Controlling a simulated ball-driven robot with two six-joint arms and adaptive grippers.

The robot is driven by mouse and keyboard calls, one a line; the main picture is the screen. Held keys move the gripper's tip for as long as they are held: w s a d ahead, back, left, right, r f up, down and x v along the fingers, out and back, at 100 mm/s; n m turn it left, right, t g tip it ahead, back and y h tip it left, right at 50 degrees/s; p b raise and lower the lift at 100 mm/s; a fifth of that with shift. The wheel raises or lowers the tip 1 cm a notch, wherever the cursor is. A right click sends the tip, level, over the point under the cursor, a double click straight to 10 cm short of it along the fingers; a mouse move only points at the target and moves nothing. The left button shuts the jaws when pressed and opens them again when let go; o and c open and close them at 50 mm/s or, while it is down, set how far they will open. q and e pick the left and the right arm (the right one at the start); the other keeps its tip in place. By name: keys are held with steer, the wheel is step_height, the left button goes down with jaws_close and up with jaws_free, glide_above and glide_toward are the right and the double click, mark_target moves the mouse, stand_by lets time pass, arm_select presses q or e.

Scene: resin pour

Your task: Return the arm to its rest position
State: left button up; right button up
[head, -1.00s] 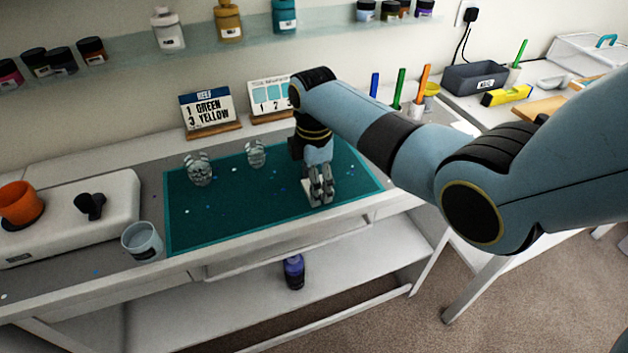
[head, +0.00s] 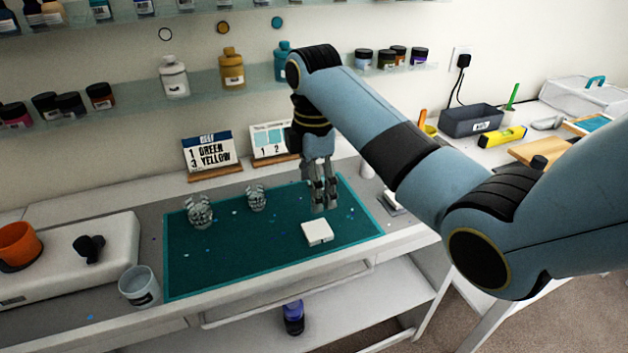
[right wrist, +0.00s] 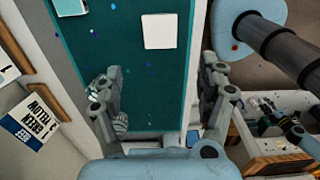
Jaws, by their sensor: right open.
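My right arm reaches in from the right in the head view. My right gripper (head: 325,207) points down over the teal mat (head: 220,262), behind the small white square block (head: 317,232) and apart from it. In the right wrist view the fingers of my right gripper (right wrist: 160,95) stand wide apart with nothing between them. The white block (right wrist: 159,31) lies flat on the mat ahead of the fingers in that view. My left gripper is in neither view.
Two clear cups (head: 200,213) (head: 257,199) stand on the mat's left part. A translucent cup (head: 140,286) stands left of the mat. Two cards (head: 209,153) (head: 270,142) stand behind. A glass shelf (head: 130,104) with bottles and jars hangs above. A yellow level (head: 502,136) lies at right.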

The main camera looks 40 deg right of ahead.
steer(key=shift+r, duration=0.45)
steer(key=s+a+f+m+t, duration=0.1)
steer(key=s+f+m+t, duration=0.15)
steer(key=s+m, duration=0.8)
steer(key=s+a+r+m+t, duration=0.1)
steer(key=s+r+m, duration=0.15)
steer(key=s, duration=0.55)
steer(key=s+a+r+m, duration=0.1)
steer(key=s+r, duration=0.2)
steer(key=s, duration=0.5)
steer(key=s+d+f+g+h+b, duration=0.2)
steer(key=f+b, duration=0.9)
steer(key=f, duration=2.9)
steer(key=s+d+f+b, duration=0.1)
steer(key=s+f+b, duration=0.3)
steer(key=s+f, duration=0.5)
steer(key=s+d+f+m+y+b, duration=0.1)
steer(key=s+f+b, duration=0.3)
steer(key=s+f, duration=0.5)
step_height(320, 180, down, 4)
steer(key=shift+f, duration=0.15)
